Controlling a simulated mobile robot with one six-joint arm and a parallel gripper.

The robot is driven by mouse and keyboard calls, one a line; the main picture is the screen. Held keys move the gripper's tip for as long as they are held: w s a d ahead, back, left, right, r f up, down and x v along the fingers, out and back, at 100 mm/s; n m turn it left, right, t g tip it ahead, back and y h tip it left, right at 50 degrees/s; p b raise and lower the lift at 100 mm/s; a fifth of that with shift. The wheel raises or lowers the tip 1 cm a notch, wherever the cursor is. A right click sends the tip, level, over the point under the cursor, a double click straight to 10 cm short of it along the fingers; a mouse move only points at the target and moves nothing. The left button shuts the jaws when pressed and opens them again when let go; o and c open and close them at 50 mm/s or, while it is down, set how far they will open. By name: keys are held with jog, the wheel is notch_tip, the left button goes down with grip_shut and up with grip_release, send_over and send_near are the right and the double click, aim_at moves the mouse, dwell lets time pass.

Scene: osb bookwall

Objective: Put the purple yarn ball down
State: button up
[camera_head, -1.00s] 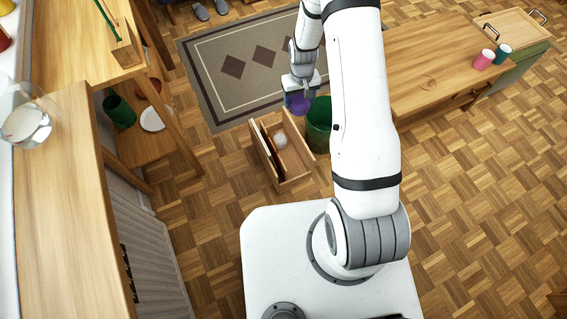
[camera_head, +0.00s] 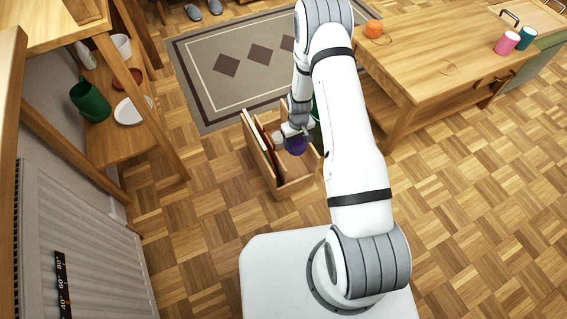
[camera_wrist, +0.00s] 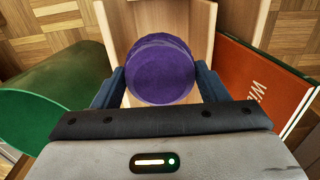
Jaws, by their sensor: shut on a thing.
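The purple yarn ball (camera_wrist: 161,70) is between the two fingers of my gripper (camera_wrist: 163,88) in the wrist view. My gripper is shut on it. In the head view the ball (camera_head: 295,145) hangs below my gripper (camera_head: 296,134), over the open wooden box (camera_head: 297,187) on the floor. I cannot tell whether the ball touches the box's floor. In the wrist view the box's pale inside (camera_wrist: 197,15) shows around and beyond the ball.
A red book (camera_wrist: 262,84) stands upright at one side of the box. A wooden table (camera_head: 440,70) with cups is at right. A shelf (camera_head: 133,135) with dishes is at left. Parquet floor in front is free.

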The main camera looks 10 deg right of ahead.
notch_tip(320, 180, down, 18)
jog(key=b, duration=0.6)
jog(key=shift+f+b, duration=0.15)
jog(key=shift+b, duration=0.15)
jog(key=shift+f, duration=0.15)
jog(key=o, duration=0.7)
